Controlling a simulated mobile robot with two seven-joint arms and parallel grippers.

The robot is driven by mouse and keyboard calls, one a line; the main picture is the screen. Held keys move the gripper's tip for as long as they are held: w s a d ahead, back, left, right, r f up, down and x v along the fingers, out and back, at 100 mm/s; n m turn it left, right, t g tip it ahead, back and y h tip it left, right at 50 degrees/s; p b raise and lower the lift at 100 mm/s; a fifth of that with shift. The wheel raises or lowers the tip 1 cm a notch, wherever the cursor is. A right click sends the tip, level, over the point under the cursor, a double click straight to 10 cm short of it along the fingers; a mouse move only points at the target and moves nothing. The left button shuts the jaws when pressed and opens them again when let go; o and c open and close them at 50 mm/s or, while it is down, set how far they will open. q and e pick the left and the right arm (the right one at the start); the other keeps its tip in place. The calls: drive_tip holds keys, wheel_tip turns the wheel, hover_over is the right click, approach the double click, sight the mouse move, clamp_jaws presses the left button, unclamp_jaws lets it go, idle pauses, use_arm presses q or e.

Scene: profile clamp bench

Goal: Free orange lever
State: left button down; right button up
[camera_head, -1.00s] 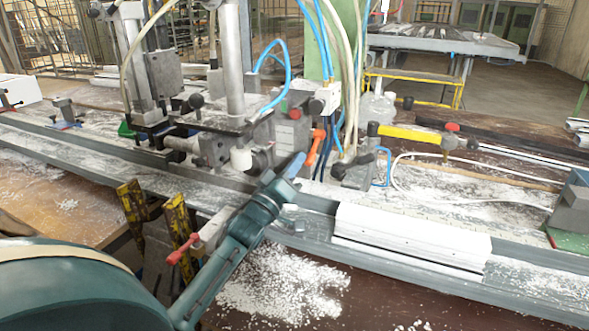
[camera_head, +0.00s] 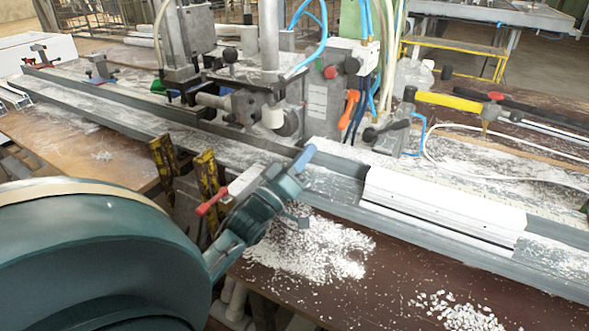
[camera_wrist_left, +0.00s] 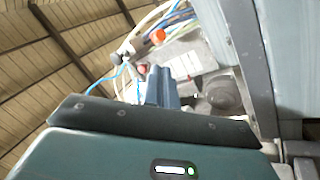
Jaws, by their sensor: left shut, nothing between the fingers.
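The orange lever (camera_head: 348,108) stands tilted on the front of the grey clamp unit (camera_head: 324,105), right of its red knob. An orange part that looks like the same lever shows in the left wrist view (camera_wrist_left: 157,36), beyond my fingers. My left gripper (camera_head: 307,156) is shut and empty. Its blue-grey fingertips are over the bench rail, in front and to the left of the lever in the head view, with a gap between them. The shut fingers also show in the left wrist view (camera_wrist_left: 161,86). My right gripper is not in view.
A white profile (camera_head: 443,207) lies on the grey rail to the right. A red-handled clamp (camera_head: 212,201) and yellow-black posts (camera_head: 207,178) are close to my left arm. Blue and white hoses hang behind the lever. A yellow-handled tool (camera_head: 450,101) lies to the right.

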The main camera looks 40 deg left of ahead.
use_arm(q)
drive_tip(key=v, duration=0.4)
drive_tip(key=shift+s, duration=0.2)
